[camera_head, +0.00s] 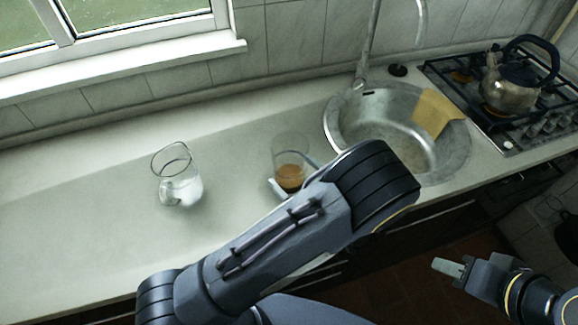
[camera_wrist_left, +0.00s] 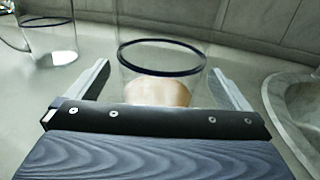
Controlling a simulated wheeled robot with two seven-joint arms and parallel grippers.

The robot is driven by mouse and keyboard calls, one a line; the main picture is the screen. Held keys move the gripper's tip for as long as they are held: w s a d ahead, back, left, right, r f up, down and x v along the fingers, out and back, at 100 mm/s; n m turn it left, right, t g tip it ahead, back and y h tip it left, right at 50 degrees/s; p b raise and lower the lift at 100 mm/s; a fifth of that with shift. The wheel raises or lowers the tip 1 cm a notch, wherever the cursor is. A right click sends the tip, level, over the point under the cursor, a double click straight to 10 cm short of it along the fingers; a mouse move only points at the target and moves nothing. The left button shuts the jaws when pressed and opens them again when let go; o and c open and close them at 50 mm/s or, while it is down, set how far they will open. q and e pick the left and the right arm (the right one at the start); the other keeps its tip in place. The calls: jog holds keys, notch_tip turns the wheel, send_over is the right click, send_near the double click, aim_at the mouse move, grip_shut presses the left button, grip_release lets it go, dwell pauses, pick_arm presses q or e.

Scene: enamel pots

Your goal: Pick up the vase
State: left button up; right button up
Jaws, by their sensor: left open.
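Two clear glass vessels stand on the counter, and I cannot tell for sure which is the vase. One glass vessel with brown contents (camera_head: 289,174) is near the sink; it also shows in the left wrist view (camera_wrist_left: 160,80), with a dark rim. The other glass vessel (camera_head: 177,178) stands apart to the left, with clear contents. My left gripper (camera_wrist_left: 160,78) is open, its fingers on either side of the brown-filled vessel; whether they touch it is unclear. My left forearm hides part of the counter in the head view. My right gripper (camera_head: 448,267) is off the counter at lower right.
A round metal sink (camera_head: 345,118) with a tap is right of the brown-filled vessel; a yellow cloth (camera_head: 435,112) hangs on its rim. A kettle (camera_head: 510,85) stands on the gas hob at the right. The counter's left part is clear.

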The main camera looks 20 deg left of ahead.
pick_arm(q)
jog(key=shift+x, duration=1.2)
jog(key=c, duration=1.4)
jog(key=shift+c, duration=0.2)
jog(key=shift+r, duration=0.15)
